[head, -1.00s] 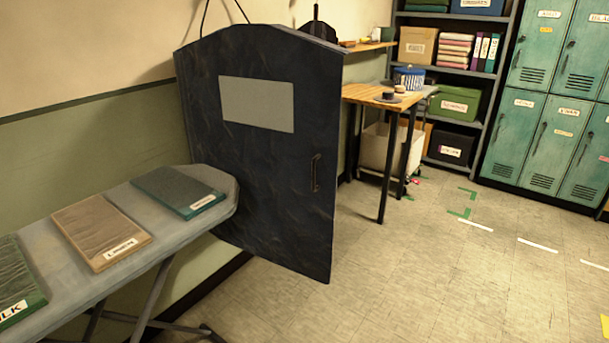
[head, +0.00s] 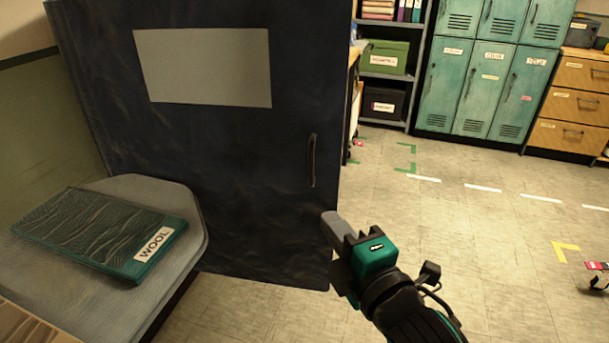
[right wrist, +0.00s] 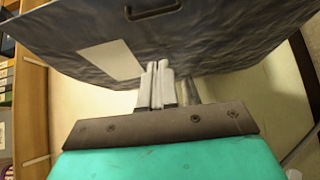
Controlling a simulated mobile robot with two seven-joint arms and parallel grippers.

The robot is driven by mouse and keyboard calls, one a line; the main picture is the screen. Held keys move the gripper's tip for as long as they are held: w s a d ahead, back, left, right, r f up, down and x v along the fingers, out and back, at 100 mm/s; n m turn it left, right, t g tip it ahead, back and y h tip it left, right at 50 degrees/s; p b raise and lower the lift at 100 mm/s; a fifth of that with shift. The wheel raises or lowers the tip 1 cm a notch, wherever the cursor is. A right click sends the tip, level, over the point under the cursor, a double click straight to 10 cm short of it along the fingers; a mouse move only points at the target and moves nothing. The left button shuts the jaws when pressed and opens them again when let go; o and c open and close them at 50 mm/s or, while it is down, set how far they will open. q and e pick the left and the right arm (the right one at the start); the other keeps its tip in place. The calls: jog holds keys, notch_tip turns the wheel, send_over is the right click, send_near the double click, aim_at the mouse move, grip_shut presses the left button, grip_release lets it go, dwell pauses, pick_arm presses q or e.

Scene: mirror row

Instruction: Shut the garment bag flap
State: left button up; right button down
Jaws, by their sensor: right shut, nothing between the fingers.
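The garment bag flap (head: 230,190) is a large dark navy panel with a pale grey rectangle near its top. It fills the left and middle of the head view. Its dark bar handle (head: 311,160) is upright near the right edge. My right gripper (head: 330,222) is shut and empty, with its fingertips by the flap's lower right edge, below the handle. In the right wrist view the closed fingers (right wrist: 157,85) overlap the flap (right wrist: 220,42), and the handle (right wrist: 152,9) is at the top. I cannot tell whether they touch the flap. My left gripper is out of view.
An ironing board (head: 165,290) with a teal WOOL folder (head: 100,232) stands left, close in front of the flap. Shelves (head: 395,80), teal lockers (head: 490,80) and wooden drawers (head: 572,95) line the back. The floor to the right is mostly clear.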

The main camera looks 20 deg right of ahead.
jog(key=w, duration=0.2)
send_near(311, 179)
jog(key=w+a+r, duration=0.3)
jog(key=a, duration=0.1)
jog(key=w, duration=0.1)
jog(key=w+d+b, duration=0.1)
jog(key=w, duration=0.1)
jog(key=shift+d+f, duration=0.1)
jog(key=shift+d, duration=0.15)
jog(key=shift+w+d, duration=0.3)
